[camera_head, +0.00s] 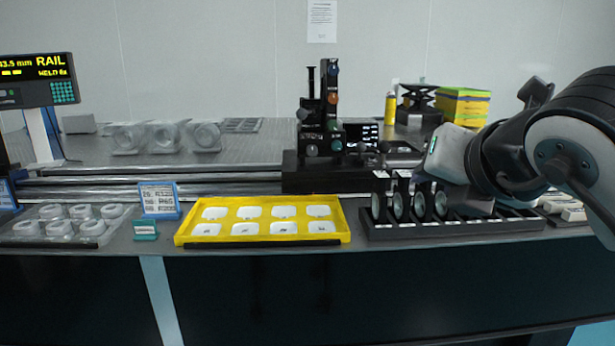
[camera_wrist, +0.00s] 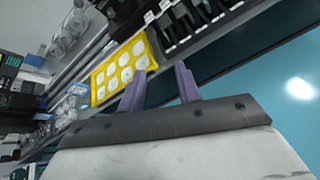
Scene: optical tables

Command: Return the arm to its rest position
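My arm reaches in from the right in the head view, in front of the black slotted rack. Its gripper end points toward the table; the fingertips are hidden in that view. In the wrist view my gripper (camera_wrist: 160,88) shows two purple fingers spread apart with nothing between them. The fingers are over the front edge of the table, near the yellow tray (camera_wrist: 98,92) and the black rack (camera_wrist: 200,38).
The yellow tray (camera_head: 180,236) with white wells lies at the table's front edge. The black rack (camera_head: 450,228) holds several round optics. A black optical stage (camera_head: 322,120) stands behind on a rail. Clear plastic holders (camera_head: 70,226) sit at left. The floor in front is free.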

